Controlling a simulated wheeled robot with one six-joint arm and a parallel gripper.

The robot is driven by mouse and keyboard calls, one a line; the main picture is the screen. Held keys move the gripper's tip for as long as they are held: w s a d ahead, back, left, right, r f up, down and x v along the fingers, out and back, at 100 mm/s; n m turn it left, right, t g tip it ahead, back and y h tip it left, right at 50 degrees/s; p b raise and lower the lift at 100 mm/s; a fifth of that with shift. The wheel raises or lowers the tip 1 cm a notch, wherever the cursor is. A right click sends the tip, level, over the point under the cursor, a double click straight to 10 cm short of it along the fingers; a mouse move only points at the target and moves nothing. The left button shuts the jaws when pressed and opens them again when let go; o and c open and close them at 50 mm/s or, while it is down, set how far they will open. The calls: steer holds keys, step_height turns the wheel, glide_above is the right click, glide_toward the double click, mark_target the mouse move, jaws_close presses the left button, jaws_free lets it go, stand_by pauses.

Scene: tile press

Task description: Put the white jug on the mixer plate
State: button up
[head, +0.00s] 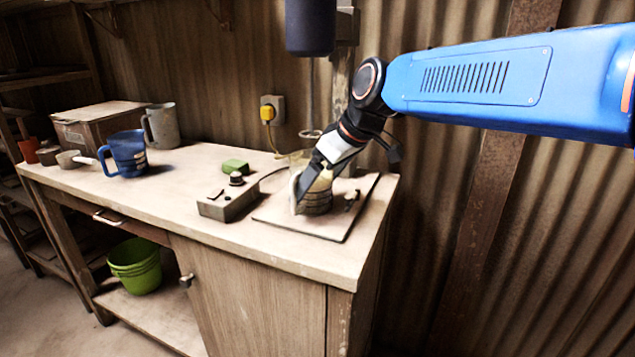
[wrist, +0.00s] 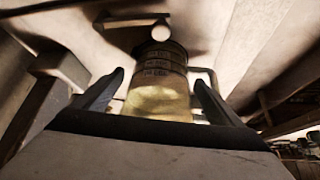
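A pale, partly see-through jug (head: 316,204) with dark measuring marks and a whitish handle stands upright on the mixer plate (head: 275,222), below the stirrer. The jug also shows in the wrist view (wrist: 160,75), with yellowish contents or tint. My gripper (head: 316,180) is around it from above and to the right. In the wrist view my gripper's fingers (wrist: 160,82) are apart on both sides of the jug, with a narrow gap visible each side. The arm hides part of the jug in the head view. Another jug, greyish white (head: 163,128), stands at the back left.
The mixer's dark motor (head: 310,28) hangs above the plate, close to my arm. A blue jug (head: 127,155) and a wooden box (head: 98,125) stand farther left.

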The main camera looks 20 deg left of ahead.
steer(key=v, duration=1.2)
steer(key=shift+r, duration=0.15)
steer(key=s+d+f+m+t+h, duration=0.15)
steer(key=d+f, duration=0.25)
steer(key=d, duration=0.5)
steer(key=s+d+f+m+h, duration=0.1)
steer(key=s+d+f+m, duration=0.15)
steer(key=d, duration=0.65)
steer(key=s+d+f+m+t+h, duration=0.1)
steer(key=d+f+m, duration=0.25)
steer(key=d, duration=0.65)
steer(key=s+d+f+m+h, duration=0.2)
steer(key=s+d+f+m, duration=0.5)
steer(key=s+d+f, duration=0.7)
step_height(320, 180, down, 3)
steer(key=shift+s+d+r+h, duration=0.15)
steer(key=shift+d+h, duration=0.2)
steer(key=shift+d, duration=0.65)
